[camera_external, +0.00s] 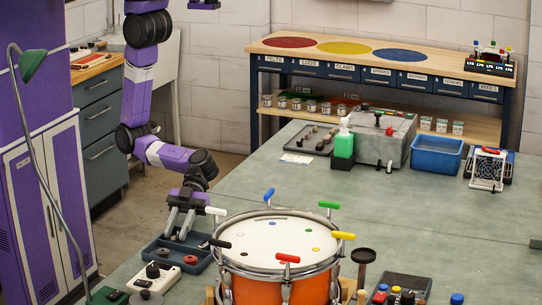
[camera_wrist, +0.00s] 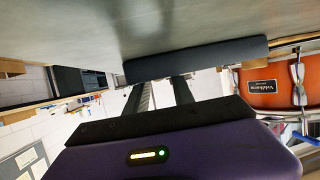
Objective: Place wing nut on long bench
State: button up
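My gripper (camera_external: 179,233) points down over a dark tray (camera_external: 203,247) left of the drum. Its two fingers stand apart, and no held object shows between them. In the wrist view the fingers (camera_wrist: 160,88) also stand apart, with their tips against the view of the dark tray (camera_wrist: 200,60). A small red piece (camera_external: 191,259) and a dark piece (camera_external: 164,252) lie in the tray. I cannot pick out a wing nut; it may be hidden or too small. The large grey bench (camera_external: 430,225) fills the foreground. A wooden-topped bench (camera_external: 440,62) stands along the back wall; I cannot tell which is the long bench.
An orange drum (camera_external: 282,289) with coloured-handled rods stands close right of my gripper. A white box with knobs (camera_external: 152,274) sits in front. A green bottle (camera_external: 344,142), grey machine (camera_external: 385,135) and blue bin (camera_external: 436,155) stand farther back. The bench's right middle is clear.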

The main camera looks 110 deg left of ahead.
aim_at(178, 230)
jog(key=v, duration=0.1)
jog(key=b+v, duration=0.1)
jog(key=v, duration=0.3)
jog(key=shift+s+a+f+b, duration=0.1)
jog(key=shift+a+f+b, duration=0.1)
jog(key=shift+a+b, duration=0.1)
jog(key=shift+s+a+r, duration=0.1)
jog(key=shift+a+r, duration=0.15)
jog(key=shift+a, duration=0.2)
jog(key=shift+c, duration=1.1)
